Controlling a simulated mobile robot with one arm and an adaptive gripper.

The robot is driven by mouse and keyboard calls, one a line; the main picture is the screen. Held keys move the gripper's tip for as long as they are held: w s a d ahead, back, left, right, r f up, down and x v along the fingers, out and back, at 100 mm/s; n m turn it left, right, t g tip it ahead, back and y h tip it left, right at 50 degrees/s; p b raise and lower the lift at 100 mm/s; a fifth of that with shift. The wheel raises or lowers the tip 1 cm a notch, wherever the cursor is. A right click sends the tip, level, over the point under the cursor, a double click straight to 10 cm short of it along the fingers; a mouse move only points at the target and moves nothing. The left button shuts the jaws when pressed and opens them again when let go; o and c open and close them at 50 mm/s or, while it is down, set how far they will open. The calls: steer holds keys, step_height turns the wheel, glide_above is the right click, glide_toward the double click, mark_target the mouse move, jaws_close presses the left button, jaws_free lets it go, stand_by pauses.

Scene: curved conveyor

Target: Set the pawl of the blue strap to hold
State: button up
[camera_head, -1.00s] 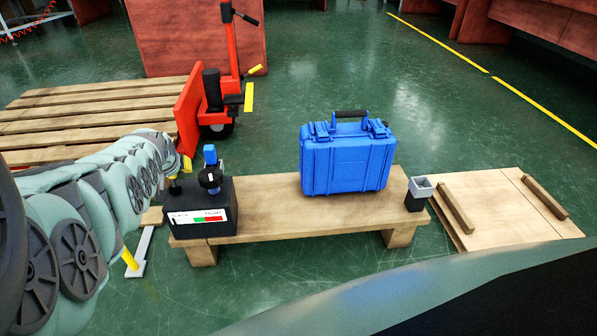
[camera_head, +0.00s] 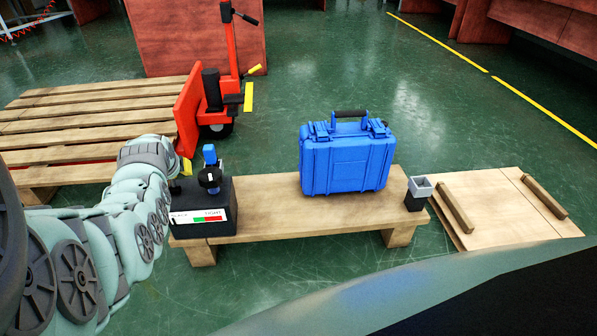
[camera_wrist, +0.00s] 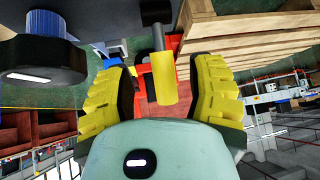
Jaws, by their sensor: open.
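A black box (camera_head: 203,196) with a gauge marked TIGHT and a green and red scale stands at the left end of the wooden bench. It carries a round black knob (camera_head: 209,178) and an upright blue piece (camera_head: 210,154). In the wrist view the knob (camera_wrist: 40,45) is at upper left. A lever with a yellow grip (camera_wrist: 163,80) on a grey shaft, apparently the pawl lever, lies between the yellow fingers of my gripper (camera_wrist: 163,66). The fingers are open, with gaps on both sides. In the head view my arm hides most of the gripper. No strap is clearly discernible.
A red pallet truck (camera_head: 205,100) and a wooden pallet (camera_head: 85,120) are behind. A wooden board (camera_head: 490,205) lies at right.

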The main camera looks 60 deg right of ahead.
steer(key=s+a, duration=0.5)
steer(key=s, duration=0.4)
steer(key=shift+a, duration=0.4)
steer(key=shift+w, duration=0.1)
stand_by(0.4)
